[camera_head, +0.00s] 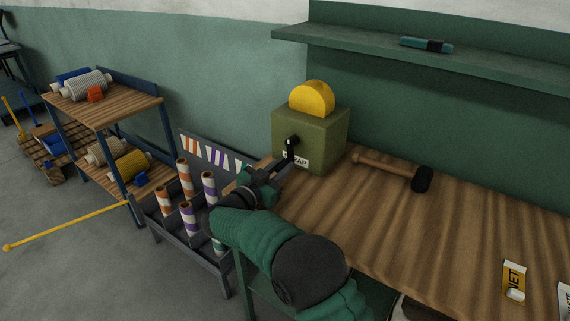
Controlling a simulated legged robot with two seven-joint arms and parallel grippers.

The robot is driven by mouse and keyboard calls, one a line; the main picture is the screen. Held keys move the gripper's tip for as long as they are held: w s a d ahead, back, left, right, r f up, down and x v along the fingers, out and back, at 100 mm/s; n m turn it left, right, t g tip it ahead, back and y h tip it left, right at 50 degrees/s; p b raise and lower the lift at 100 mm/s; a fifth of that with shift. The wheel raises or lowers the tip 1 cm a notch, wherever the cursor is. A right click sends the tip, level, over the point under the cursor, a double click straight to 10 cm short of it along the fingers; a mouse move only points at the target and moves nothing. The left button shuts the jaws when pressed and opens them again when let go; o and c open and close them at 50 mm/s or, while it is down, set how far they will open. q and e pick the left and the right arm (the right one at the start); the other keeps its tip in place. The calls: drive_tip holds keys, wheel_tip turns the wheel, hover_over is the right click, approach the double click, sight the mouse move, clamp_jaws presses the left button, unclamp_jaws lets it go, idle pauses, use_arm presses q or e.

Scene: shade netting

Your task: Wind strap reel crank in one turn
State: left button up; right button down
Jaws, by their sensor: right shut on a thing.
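The strap reel is an olive-green box (330,133) with a yellow disc (312,98) standing out of its top and a white label, partly covered, on its front. It stands at the back left of the wooden bench (430,225). A black crank (291,146) is on the box's front face. My right gripper (286,168) is at the front of the box, shut on the crank handle. The gripper hides the handle and part of the label. My left gripper is not in view.
A mallet (392,170) lies on the bench right of the box. A rack (182,240) of striped rolls stands left of my arm. A shelf (480,72) with a teal tool (426,45) hangs above. The middle of the bench is clear.

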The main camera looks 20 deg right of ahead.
drive_tip(key=shift+w+a+f+m, duration=0.1)
drive_tip(key=shift+w+a+m, duration=0.15)
drive_tip(key=shift+m, duration=0.4)
drive_tip(key=shift+w+a+f+m, duration=0.1)
drive_tip(key=shift+w+a+m, duration=0.1)
drive_tip(key=shift+m, duration=0.45)
drive_tip(key=c, duration=1.4)
unclamp_jaws()
drive_tip(key=shift+o, duration=0.5)
drive_tip(key=shift+r+p, duration=0.1)
drive_tip(key=shift+p, duration=0.2)
